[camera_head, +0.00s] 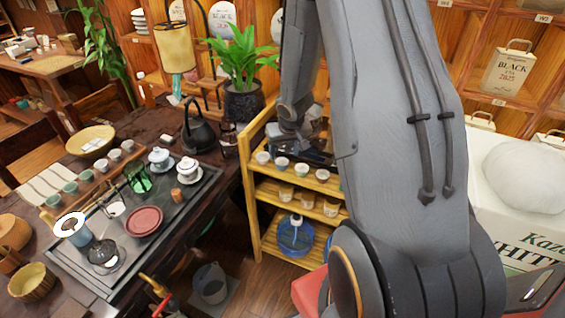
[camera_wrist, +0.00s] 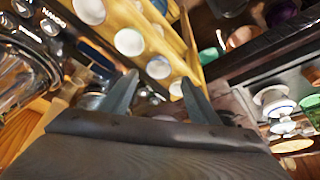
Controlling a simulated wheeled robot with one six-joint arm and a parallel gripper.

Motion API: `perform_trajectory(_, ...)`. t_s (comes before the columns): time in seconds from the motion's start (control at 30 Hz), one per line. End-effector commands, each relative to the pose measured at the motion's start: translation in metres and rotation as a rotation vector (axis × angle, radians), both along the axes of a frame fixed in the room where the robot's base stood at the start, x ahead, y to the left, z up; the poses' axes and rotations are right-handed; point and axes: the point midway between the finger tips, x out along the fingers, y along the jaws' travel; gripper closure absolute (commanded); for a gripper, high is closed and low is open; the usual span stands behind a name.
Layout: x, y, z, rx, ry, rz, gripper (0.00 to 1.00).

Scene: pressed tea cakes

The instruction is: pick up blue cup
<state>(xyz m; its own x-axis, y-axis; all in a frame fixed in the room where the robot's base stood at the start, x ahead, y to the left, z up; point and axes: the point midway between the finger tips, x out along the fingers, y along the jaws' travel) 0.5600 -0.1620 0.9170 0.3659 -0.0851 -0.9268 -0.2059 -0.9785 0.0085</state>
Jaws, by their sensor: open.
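A row of small pale cups stands on the top of the wooden shelf. One of them, a cup with a faint bluish side (camera_head: 281,163), is second from the left in the head view; its colour is hard to be sure of. The row also shows from above in the wrist view, including a round white-topped cup (camera_wrist: 158,67) just beyond my fingers. My gripper (camera_wrist: 158,92) is open, with nothing seen held between its fingers. In the head view my arm hides part of the shelf top, and the fingertips are not clear. A blue vessel with a white rim (camera_head: 75,232) stands on the tea tray.
The wooden shelf (camera_head: 256,190) has more cups on its middle level and a blue glass vessel (camera_head: 295,236) below. A dark tea tray (camera_head: 185,205) with lidded bowls lies on the left table. A potted plant (camera_head: 243,100) stands behind the shelf.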

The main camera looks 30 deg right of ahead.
Motion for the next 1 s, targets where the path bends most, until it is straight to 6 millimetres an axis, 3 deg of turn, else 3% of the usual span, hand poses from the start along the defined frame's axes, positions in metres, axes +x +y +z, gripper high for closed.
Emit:
perform_trajectory(0.47,0.016,-0.007,-0.036,0.008,-0.010,-0.002,0.45)
perform_trajectory(0.73,0.026,-0.008,-0.069,0.008,-0.008,-0.003,0.45)
perform_trajectory(1.0,0.031,-0.010,-0.079,0.007,-0.009,-0.003,0.45)
